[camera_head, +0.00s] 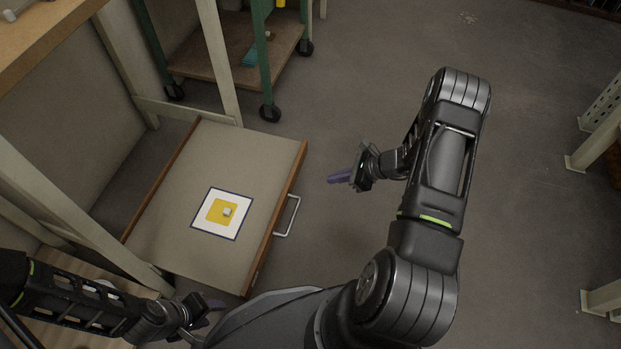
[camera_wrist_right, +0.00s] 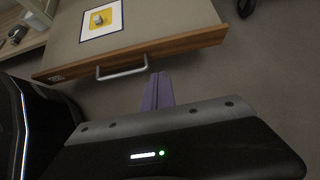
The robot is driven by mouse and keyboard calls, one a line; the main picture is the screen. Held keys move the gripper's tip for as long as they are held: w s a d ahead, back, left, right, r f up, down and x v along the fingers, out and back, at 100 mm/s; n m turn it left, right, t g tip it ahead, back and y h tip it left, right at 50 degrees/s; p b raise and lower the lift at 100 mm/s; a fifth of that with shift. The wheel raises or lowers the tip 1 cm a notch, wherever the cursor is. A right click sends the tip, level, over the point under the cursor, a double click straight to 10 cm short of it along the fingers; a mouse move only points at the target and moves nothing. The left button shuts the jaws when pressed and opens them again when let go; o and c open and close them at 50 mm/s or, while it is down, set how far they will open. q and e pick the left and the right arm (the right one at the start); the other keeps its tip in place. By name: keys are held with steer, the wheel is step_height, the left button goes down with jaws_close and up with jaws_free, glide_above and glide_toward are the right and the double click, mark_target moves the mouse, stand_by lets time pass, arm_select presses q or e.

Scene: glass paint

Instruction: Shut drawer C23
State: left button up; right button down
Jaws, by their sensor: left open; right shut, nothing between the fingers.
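A drawer (camera_head: 216,160) with a wooden front and a pale inside stands pulled out from the bench frame. Its metal bar handle (camera_head: 291,217) sits on the front, and the handle also shows in the right wrist view (camera_wrist_right: 122,71). I cannot read its label. A yellow and white square (camera_head: 205,222) with a small pale block (camera_head: 227,212) on it lies in the drawer. My right gripper (camera_head: 337,178) is shut and empty, in front of the drawer and apart from the handle. My left gripper (camera_head: 213,305) is open and empty near the drawer's near corner.
Pale bench legs (camera_head: 218,62) flank the drawer. A green-framed wheeled cart (camera_head: 262,60) stands behind it. Pale metal legs (camera_head: 590,140) stand at the right edge. The grey floor (camera_head: 530,120) between is clear.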

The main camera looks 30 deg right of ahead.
steer(key=b, duration=0.3)
glide_toward(292, 183)
step_height(292, 183, down, 3)
steer(key=w+a, duration=0.1)
steer(key=w+a+b, duration=0.1)
steer(key=shift+w+a+f, duration=0.25)
steer(key=shift+a, duration=0.05)
steer(key=shift+w+a, duration=0.3)
steer(key=shift+w, duration=0.05)
